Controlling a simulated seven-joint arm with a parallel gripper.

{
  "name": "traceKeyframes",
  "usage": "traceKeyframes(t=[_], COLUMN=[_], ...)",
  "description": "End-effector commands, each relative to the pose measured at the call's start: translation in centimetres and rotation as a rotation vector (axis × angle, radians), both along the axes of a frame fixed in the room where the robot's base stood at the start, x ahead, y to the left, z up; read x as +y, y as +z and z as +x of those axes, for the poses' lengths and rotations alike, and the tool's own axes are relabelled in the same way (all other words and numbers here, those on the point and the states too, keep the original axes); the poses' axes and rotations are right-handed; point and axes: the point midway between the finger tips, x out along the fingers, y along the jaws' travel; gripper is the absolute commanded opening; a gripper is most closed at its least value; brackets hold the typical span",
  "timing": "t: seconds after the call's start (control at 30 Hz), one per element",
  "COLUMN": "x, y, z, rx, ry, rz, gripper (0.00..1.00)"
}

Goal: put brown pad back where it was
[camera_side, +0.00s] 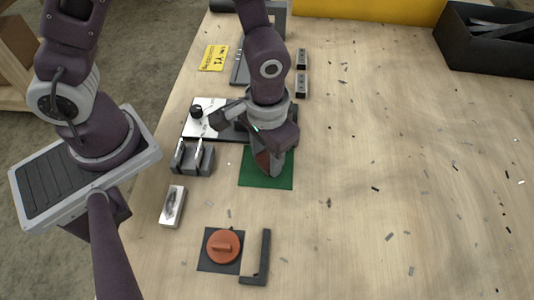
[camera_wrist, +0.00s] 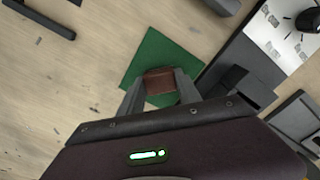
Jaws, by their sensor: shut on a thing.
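The brown pad (camera_wrist: 160,81) is a small reddish-brown block between my gripper's fingers in the wrist view. In the side view its edge (camera_side: 262,159) shows beside my gripper (camera_side: 276,172). My gripper is shut on it; in the wrist view the fingertips (camera_wrist: 160,86) flank it on both sides. The pad is over the green square mat (camera_wrist: 150,48), which also shows in the side view (camera_side: 281,182). I cannot tell whether the pad touches the mat.
A grey clamp-like block (camera_side: 193,160) and a pale block (camera_side: 172,206) stand left of the mat. A silver plate with a black knob (camera_side: 196,112) lies behind. An orange round piece (camera_side: 223,246) and a dark L-shaped bar (camera_side: 261,262) lie in front. The table's right side has scattered chips.

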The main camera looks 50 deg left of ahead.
Motion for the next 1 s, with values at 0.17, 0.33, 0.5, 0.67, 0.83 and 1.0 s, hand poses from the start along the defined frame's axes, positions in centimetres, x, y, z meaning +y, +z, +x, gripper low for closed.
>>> traceKeyframes(t=[0.17, 0.33, 0.5, 0.67, 0.83, 1.0], x=[0.0, 0.0, 0.0, 0.0, -0.1, -0.1], y=[-0.3, -0.3, -0.2, 1.1, 5.2, 9.5], z=[0.0, 0.0, 0.0, 0.1, 0.2, 0.1], rx=[0.000, 0.000, 0.000, -0.004, -0.008, -0.006], ry=[0.000, 0.000, 0.000, 0.000, 0.000, 0.000], rz=[0.000, 0.000, 0.000, -0.001, -0.004, -0.003], gripper=[0.50, 0.62, 0.62, 0.62, 0.62, 0.62])
